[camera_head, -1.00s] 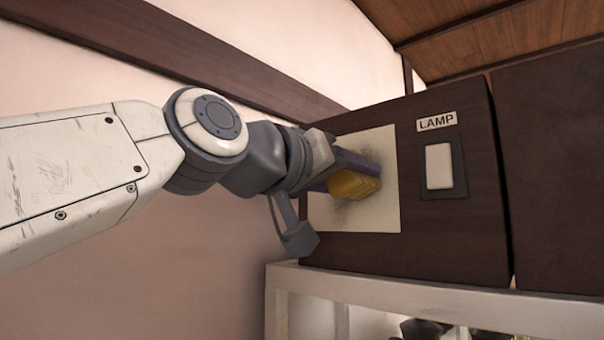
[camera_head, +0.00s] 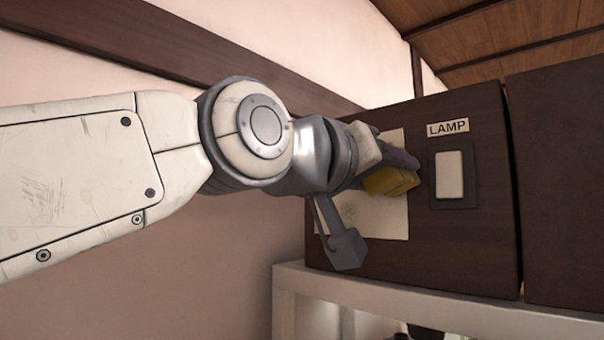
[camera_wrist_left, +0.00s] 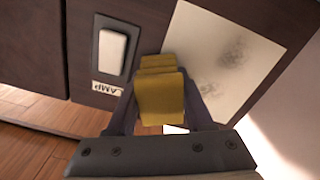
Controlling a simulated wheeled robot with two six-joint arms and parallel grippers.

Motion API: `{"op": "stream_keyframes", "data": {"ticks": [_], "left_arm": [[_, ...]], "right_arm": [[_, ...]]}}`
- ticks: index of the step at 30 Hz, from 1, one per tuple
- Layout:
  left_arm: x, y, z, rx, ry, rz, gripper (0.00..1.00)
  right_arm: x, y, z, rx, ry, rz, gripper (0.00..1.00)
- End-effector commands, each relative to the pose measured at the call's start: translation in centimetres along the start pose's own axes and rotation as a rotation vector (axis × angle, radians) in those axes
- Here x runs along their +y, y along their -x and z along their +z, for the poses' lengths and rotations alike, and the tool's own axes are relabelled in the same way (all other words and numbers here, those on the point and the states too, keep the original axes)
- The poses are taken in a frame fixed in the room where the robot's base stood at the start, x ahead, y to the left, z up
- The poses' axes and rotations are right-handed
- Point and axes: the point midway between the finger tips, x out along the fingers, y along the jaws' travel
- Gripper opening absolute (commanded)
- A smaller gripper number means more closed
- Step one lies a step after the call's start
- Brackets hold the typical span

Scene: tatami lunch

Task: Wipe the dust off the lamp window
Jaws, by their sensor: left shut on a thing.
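The lamp window (camera_head: 385,220) is a pale panel on the dark wooden cabinet, partly hidden by my left gripper in the head view. My left gripper (camera_head: 400,172) is shut on a yellow sponge (camera_head: 391,181). The sponge (camera_wrist_left: 160,95) also shows between the fingers in the left wrist view, at the window's edge on the switch side. I cannot tell whether it touches the panel. My right gripper is not in view.
A white switch (camera_head: 449,175) in a dark frame, under a LAMP label (camera_head: 447,128), is just right of the window. The cabinet (camera_head: 480,240) stands on a pale shelf (camera_head: 400,297). A pale wall (camera_head: 230,240) lies to the left.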

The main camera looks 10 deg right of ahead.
Motion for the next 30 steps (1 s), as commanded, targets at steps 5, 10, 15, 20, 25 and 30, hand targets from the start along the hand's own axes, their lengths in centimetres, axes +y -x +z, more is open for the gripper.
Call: {"op": "stream_keyframes", "data": {"ticks": [5, 10, 15, 20, 25, 30], "left_arm": [[0.0, 0.0, -0.7, 0.001, 0.001, -0.002, 0.00], [-1.5, -0.1, -1.1, 0.001, 0.002, -0.006, 0.00], [-2.8, -0.3, -1.6, 0.003, 0.002, -0.005, 0.00], [-3.3, -0.3, -2.0, 0.000, 0.000, -0.003, 0.00], [-4.2, -0.4, -2.1, 0.000, 0.001, -0.006, 0.00], [-5.6, -0.3, -2.8, 0.001, 0.001, -0.006, 0.00]], "right_arm": [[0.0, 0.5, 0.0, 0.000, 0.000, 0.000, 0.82], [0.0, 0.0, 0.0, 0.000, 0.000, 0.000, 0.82], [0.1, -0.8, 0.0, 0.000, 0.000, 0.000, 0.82], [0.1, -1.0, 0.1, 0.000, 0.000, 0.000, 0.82], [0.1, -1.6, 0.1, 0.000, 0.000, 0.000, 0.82], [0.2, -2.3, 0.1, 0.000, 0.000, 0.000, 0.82]]}}
